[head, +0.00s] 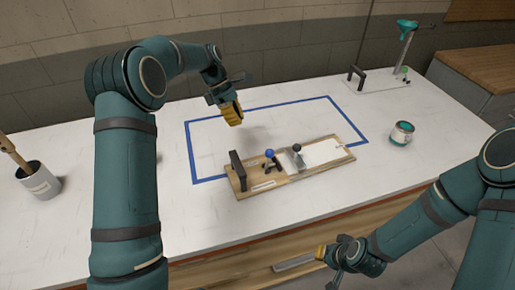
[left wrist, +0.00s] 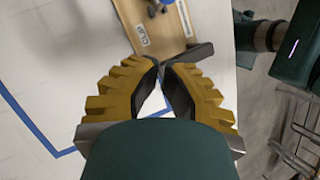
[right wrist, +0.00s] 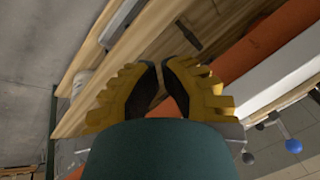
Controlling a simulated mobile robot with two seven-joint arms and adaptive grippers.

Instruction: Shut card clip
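The long wooden clip board (head: 265,186) lies on the white counter. It carries a black handle (head: 237,170) at its left end, a blue-knobbed lever (head: 269,155), a dark-knobbed lever (head: 297,149) beside a pale plate, and a white card (head: 322,153) at the right. A "CLIP" label (left wrist: 142,34) shows in the left wrist view. I cannot tell whether the clip is open. My left gripper (head: 233,119) hangs empty above the counter, behind the handle and apart from the board. My right gripper (head: 320,253) is empty and low in front of the counter.
Blue tape (head: 258,107) outlines a rectangle around the board's back area. A cup with a wooden stick (head: 39,181) stands at the left. A teal-topped stand (head: 405,50) is at the back right.

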